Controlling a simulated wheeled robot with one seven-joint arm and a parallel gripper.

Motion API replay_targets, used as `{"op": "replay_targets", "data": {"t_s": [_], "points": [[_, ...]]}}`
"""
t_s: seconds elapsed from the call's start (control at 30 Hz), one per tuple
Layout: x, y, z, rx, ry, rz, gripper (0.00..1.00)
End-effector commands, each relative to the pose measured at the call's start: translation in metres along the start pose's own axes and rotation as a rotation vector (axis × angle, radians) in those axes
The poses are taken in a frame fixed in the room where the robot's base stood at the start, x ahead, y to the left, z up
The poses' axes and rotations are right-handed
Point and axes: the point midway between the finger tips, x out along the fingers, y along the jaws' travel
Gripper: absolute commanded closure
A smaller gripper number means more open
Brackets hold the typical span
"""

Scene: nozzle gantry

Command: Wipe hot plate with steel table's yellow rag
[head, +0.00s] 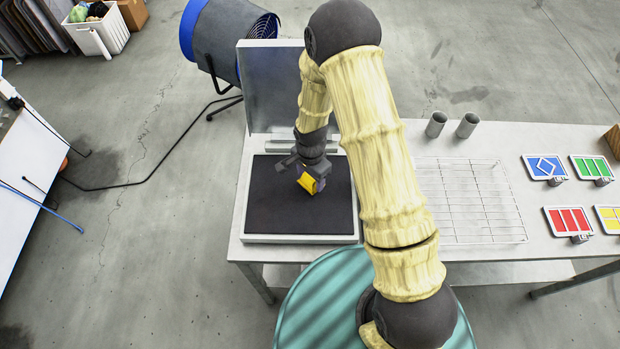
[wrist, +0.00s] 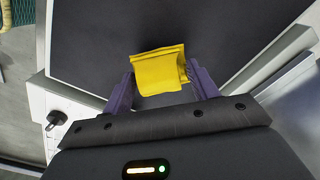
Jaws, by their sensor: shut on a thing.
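The hot plate (head: 275,215) is a black square surface in a pale frame at the left end of the steel table (head: 400,260). Its dark top also fills much of the wrist view (wrist: 100,45). My gripper (head: 309,178) is over the back right part of the plate, shut on the yellow rag (head: 307,183). In the wrist view, the rag (wrist: 160,69) is folded between the two purple fingers of my gripper (wrist: 160,82). I cannot tell whether the rag touches the plate.
An upright metal panel (head: 270,85) stands behind the plate. A wire rack (head: 470,200) lies to the right, with two grey cups (head: 436,124) behind it. Several coloured cards (head: 545,167) lie farther right. A blue-rimmed fan (head: 220,45) stands behind the table. A knob (wrist: 55,118) sits beside the plate.

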Motion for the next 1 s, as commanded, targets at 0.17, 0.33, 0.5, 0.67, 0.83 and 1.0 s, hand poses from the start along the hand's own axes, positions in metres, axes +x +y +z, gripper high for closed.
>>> {"op": "replay_targets", "data": {"t_s": [0.17, 0.33, 0.5, 0.67, 0.83, 1.0], "points": [[-0.017, 0.002, -0.001, 0.004, -0.001, 0.003, 0.7], [-0.032, 0.002, -0.002, 0.006, -0.001, 0.003, 0.7], [-0.047, 0.002, -0.002, 0.007, -0.001, 0.002, 0.7], [-0.057, 0.002, -0.002, 0.005, -0.002, 0.004, 0.7], [-0.058, 0.003, -0.003, 0.008, -0.002, 0.004, 0.7], [-0.058, 0.003, -0.004, 0.01, -0.002, 0.004, 0.7]]}}
